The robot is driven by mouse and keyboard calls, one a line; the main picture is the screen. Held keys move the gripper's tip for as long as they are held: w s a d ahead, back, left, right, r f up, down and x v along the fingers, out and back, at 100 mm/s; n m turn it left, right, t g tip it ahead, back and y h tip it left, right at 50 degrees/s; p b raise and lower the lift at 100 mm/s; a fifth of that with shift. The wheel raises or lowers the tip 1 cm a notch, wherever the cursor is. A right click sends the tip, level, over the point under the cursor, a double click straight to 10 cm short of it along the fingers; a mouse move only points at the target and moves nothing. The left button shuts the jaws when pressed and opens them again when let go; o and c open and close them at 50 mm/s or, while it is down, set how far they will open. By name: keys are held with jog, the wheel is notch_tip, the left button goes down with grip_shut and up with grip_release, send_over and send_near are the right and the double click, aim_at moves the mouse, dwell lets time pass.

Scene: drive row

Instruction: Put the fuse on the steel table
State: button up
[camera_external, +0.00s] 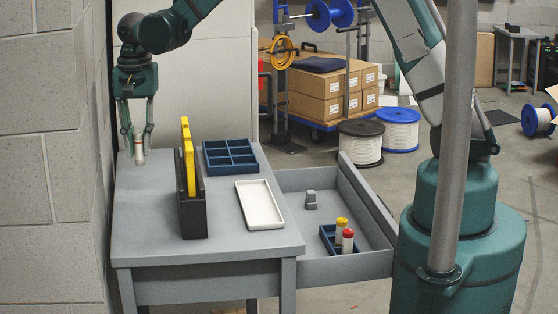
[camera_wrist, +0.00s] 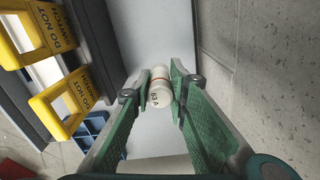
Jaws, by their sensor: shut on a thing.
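The fuse (camera_wrist: 160,88) is a small white cylinder with a reddish band and the marking "63 A" in the wrist view. My gripper (camera_wrist: 161,90) is shut on it, with one green finger on each side. In the external view my gripper (camera_external: 138,150) points down at the far left end of the steel table (camera_external: 150,225), and the fuse (camera_external: 139,155) shows between its fingers. The fuse is upright there, over or at the grey tabletop. I cannot tell whether its lower end touches the table.
A dark rack (camera_external: 193,214) with yellow tags (camera_external: 187,155) stands right of my gripper. A blue divided tray (camera_external: 231,157) and a white tray (camera_external: 260,204) lie beyond it. An open drawer (camera_external: 345,262) holds two capped cylinders. A block wall (camera_external: 60,150) is close at left.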

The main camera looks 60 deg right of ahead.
jog(key=shift+f, duration=0.1)
send_near(144, 201)
jog(key=shift+w+f, duration=0.1)
dwell(0.6)
jog(key=shift+f, duration=1.9)
jog(key=shift+f, duration=0.1)
jog(key=o, duration=0.8)
jog(key=shift+o, duration=0.5)
notch_tip(144, 201, up, 12)
jog(key=shift+r, duration=0.15)
